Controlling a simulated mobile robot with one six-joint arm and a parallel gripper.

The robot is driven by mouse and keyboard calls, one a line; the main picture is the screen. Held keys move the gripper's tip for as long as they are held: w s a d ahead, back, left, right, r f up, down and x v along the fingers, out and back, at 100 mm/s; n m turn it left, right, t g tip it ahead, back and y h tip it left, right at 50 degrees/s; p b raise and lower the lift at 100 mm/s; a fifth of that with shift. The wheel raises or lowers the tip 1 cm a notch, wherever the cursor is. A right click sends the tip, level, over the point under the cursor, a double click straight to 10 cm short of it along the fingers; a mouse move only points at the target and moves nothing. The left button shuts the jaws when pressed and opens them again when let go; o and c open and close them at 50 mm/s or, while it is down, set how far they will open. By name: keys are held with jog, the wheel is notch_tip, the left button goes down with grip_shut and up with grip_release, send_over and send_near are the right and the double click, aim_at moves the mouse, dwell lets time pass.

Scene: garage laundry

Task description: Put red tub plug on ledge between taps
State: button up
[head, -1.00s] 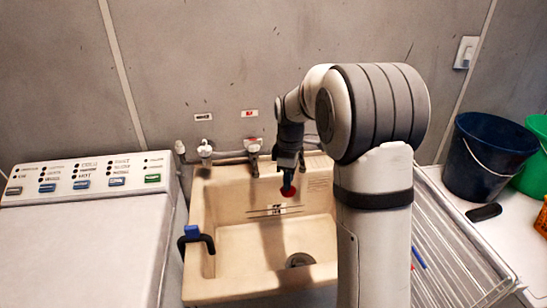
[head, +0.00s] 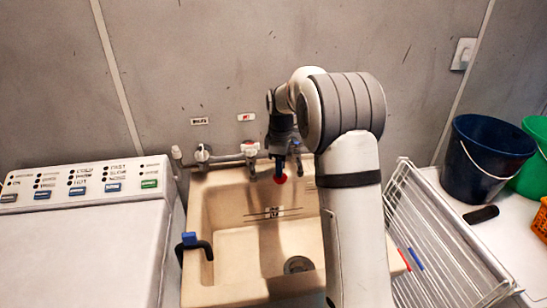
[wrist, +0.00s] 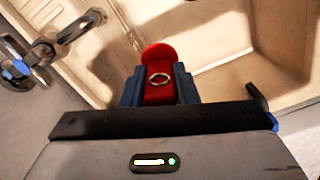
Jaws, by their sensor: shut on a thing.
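The red tub plug (head: 281,178) is held by my gripper (head: 279,165) above the back part of the cream tub (head: 192,235). In the wrist view the plug (wrist: 158,57) shows a metal ring on its red body, between the two blue fingers of my gripper (wrist: 158,82). Taps stand along the wall behind the tub: a left tap (head: 203,154), a middle tap (head: 251,150) and one partly hidden beside my gripper (head: 296,146). The back ledge (head: 225,176) runs below them. Whether the plug touches the ledge cannot be told.
A washing machine (head: 90,245) stands left. A white wire rack (head: 440,225), a dark blue bucket (head: 485,165) and a green bucket (head: 533,165) are on the right. The tub basin is clear.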

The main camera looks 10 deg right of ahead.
jog(key=w+p, duration=0.4)
jog(key=w, duration=0.9)
notch_tip(320, 180, down, 6)
jog(key=shift+w+f+p, duration=0.1)
jog(key=shift+w+p, duration=0.05)
jog(key=shift+p, duration=1)
jog(key=shift+w+f+p, duration=0.1)
jog(key=shift+w+p, duration=0.05)
jog(key=shift+p, duration=0.15)
jog(key=shift+f, duration=0.25)
jog(key=shift+f, duration=0.2)
jog(key=o, duration=1)
jog(key=shift+r, duration=0.1)
